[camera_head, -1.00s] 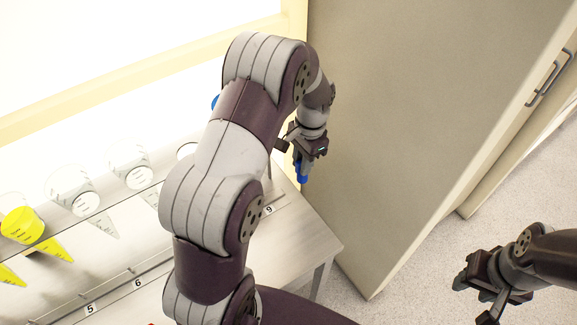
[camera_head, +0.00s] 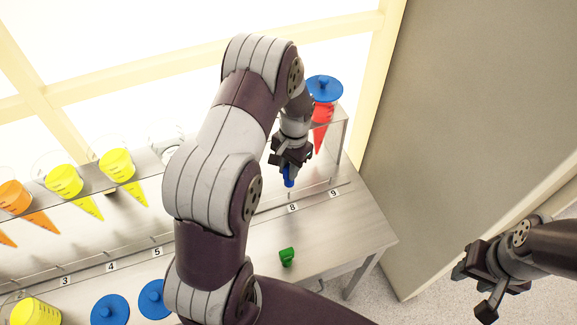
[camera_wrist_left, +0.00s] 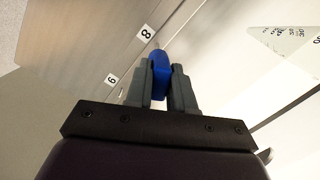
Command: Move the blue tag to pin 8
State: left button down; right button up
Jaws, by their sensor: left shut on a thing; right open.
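The blue tag (camera_head: 289,178) is held between the fingers of my left gripper (camera_head: 290,166), which is shut on it. In the head view it hangs just above and behind the label 8 (camera_head: 292,208) on the rail. In the left wrist view the blue tag (camera_wrist_left: 160,62) sticks out past the fingertips, right beside the label 8 (camera_wrist_left: 146,33). Pin 8 itself is too small or hidden to make out clearly. My right gripper (camera_head: 478,282) is open and empty at the right, over the floor.
A green tag (camera_head: 287,257) lies on the metal bench. A red-filled cone with a blue lid (camera_head: 323,92) stands in the shelf behind my left gripper. Several yellow and orange cones fill the left side. Blue lids (camera_head: 110,309) lie at the front. A grey cabinet (camera_head: 470,110) stands right.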

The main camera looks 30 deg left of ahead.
aim_at(287, 183)
pick_arm(q)
jog(key=shift+s+a+f+b, duration=0.1)
jog(key=shift+f+b, duration=0.5)
jog(key=shift+f, duration=0.3)
notch_tip(287, 183, down, 2)
jog(key=shift+b, duration=0.9)
jog(key=shift+r+p, duration=0.3)
jog(key=shift+p, duration=0.45)
jog(key=shift+f+b, duration=0.8)
jog(key=shift+f, duration=0.45)
jog(key=shift+f, duration=0.75)
